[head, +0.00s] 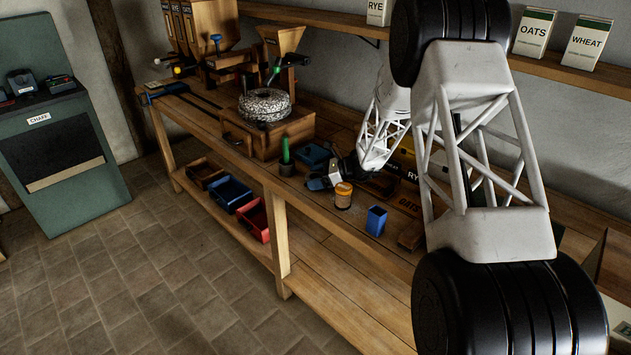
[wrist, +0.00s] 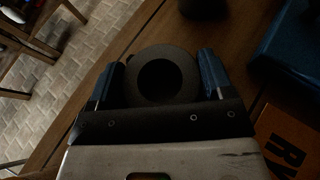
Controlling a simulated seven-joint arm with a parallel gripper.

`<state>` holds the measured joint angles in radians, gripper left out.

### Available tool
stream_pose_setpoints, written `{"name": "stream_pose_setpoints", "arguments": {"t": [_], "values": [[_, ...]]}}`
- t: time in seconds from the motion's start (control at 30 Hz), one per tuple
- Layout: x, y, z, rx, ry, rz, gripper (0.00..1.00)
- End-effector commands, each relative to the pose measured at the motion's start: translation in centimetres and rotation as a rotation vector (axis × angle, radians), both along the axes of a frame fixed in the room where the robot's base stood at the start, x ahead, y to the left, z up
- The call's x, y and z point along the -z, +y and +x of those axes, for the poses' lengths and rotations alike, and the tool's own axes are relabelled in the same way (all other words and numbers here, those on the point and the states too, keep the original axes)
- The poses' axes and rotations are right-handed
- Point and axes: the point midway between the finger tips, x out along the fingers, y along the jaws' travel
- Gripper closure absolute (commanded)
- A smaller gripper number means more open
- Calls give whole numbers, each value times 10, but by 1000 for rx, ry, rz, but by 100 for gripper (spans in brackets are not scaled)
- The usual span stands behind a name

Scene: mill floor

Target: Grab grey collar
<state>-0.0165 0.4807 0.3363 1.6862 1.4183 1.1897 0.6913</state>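The grey collar (wrist: 160,51) is a dark grey ring with a round hole, in the middle of the wrist view over the wooden bench top. My gripper (wrist: 161,66) has its two blue fingers spread, one on each side of the collar. Both fingers look very close to its outer edge; I cannot tell whether they press on it. In the head view my gripper (head: 320,183) is low at the bench, and I cannot make out the collar there.
A dark pot with a green-handled thing (head: 287,165) stands just left of my gripper. An orange jar (head: 343,195) and a blue cup (head: 376,221) stand near the front edge. A blue bin (head: 313,155) lies behind. A millstone (head: 264,105) sits farther left.

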Motion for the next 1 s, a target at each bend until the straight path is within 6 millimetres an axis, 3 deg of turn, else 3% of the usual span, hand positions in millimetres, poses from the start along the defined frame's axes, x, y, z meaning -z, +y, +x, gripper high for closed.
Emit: {"name": "stream_pose_setpoints", "arguments": {"t": [0.07, 0.47, 0.67, 1.0], "values": [[0, 0, 0, 0, 0, 0, 55], [-6, 0, 0, 0, -1, 0, 55], [-27, 0, 0, 0, -3, 1, 55], [-76, 0, 0, -1, -3, 0, 55]]}}
